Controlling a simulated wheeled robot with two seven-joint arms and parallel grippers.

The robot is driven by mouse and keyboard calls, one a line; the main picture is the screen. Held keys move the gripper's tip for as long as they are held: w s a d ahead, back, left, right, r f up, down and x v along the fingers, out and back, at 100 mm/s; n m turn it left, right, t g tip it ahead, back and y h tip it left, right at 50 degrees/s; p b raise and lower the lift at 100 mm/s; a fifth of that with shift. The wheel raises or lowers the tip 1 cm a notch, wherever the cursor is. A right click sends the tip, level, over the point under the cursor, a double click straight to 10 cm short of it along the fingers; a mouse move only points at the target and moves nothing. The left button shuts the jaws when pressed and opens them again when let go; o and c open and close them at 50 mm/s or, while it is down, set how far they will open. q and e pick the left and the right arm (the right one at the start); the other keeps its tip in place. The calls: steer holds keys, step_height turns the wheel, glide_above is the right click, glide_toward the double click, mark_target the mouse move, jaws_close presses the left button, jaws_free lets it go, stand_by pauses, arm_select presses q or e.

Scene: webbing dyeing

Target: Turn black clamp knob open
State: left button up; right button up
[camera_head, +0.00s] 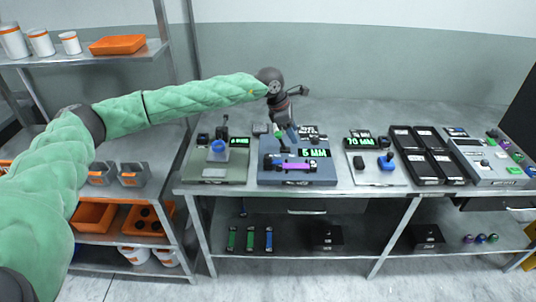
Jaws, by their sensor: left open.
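My left arm reaches in from the left over the bench. Its gripper (285,122) hangs, open, over the back of the blue-grey device (318,178), which has a "5 MM" display (314,153) and a purple bar (297,166) across its front. Small dark parts (311,131) sit at the back of this device, close to the gripper. I cannot tell which of them is the black clamp knob, nor whether the fingers touch it. My right gripper is not in view.
A green-grey device (214,173) with a blue round part stands to the left. A light plate with a blue knob (386,161) and black trays (427,153) stand to the right. A shelf rack (150,52) is at the left. The back of the bench (360,113) is largely clear.

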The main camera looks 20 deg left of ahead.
mark_target(268, 156)
arm_select(q)
steer(key=s+a+y, duration=0.1)
steer(key=a, duration=0.1)
steer(key=a+f+m+g+y, duration=0.1)
steer(key=a+y, duration=0.1)
steer(key=a, duration=0.1)
steer(key=s+a+f+g+y, duration=0.1)
steer(key=a, duration=0.1)
steer(key=shift+s+a+f, duration=0.15)
steer(key=shift+s+a, duration=0.1)
steer(key=shift+s, duration=0.05)
steer(key=shift+f+p, duration=0.55)
steer(key=shift+f, duration=0.2)
steer(key=shift+f+p, duration=1.25)
steer(key=shift+f, duration=1.9)
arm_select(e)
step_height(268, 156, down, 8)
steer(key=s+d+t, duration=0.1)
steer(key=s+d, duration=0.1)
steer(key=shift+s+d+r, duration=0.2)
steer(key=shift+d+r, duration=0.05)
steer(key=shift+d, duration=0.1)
arm_select(q)
steer(key=c, duration=0.9)
steer(key=shift+c, duration=0.4)
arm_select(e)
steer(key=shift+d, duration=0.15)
